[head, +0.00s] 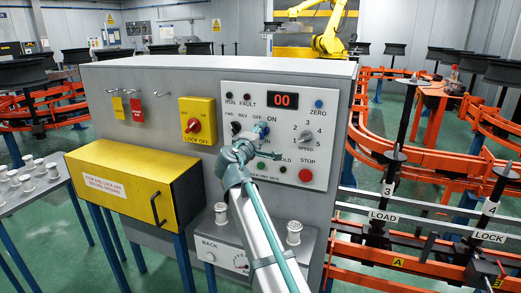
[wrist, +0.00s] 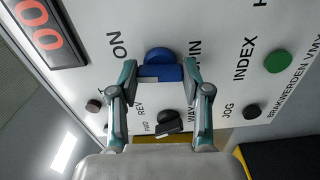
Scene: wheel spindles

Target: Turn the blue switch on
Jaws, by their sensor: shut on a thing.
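The blue switch (wrist: 160,56) is a round knob with a raised bar on the grey control panel (head: 222,110). In the wrist view the two fingers of my gripper (wrist: 160,72) stand on either side of its bar and are shut on it. The word ON is left of the knob there, with another label partly hidden at its right. In the head view my gripper (head: 252,143) reaches the panel's middle and covers part of it. The blue switch (head: 264,131) shows just beyond the fingers.
A red digital display (head: 283,100) reads 00 at the panel's top. Close around are a black knob (wrist: 166,115), a green button (wrist: 277,60) and a red stop button (head: 305,175). A yellow lock-off switch (head: 197,120) and a yellow box (head: 135,185) are at the left.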

